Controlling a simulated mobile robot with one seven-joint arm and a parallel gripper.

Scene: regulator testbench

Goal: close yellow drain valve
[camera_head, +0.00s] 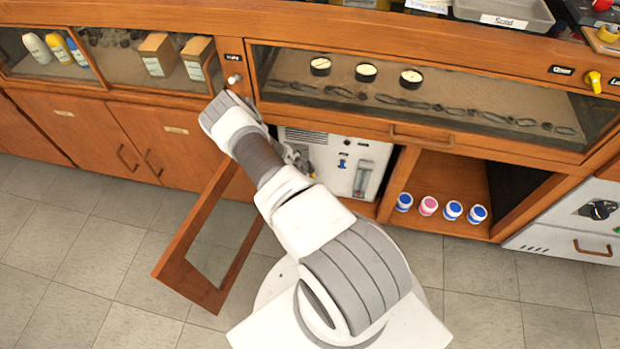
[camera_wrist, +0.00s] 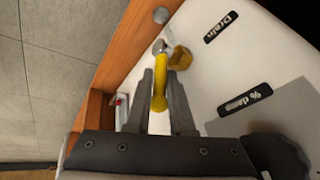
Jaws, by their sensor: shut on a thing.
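The yellow drain valve (camera_wrist: 181,57) is on a white panel in the wrist view, beside a black label reading "Drain" (camera_wrist: 221,27). Its yellow lever points down the picture from a silver fitting. My gripper (camera_wrist: 160,80) has its two grey fingers on either side of the lever and is shut on it. In the head view the white panel (camera_head: 335,150) is in an open cabinet bay under the bench. My own arm hides most of the gripper and the valve there.
An open cabinet door (camera_head: 180,262) with a glass pane stands left of my arm. Several small capped jars (camera_head: 428,205) stand in the open bay to the right. Another yellow valve (camera_head: 594,79) is on the bench front at far right. The tiled floor is clear.

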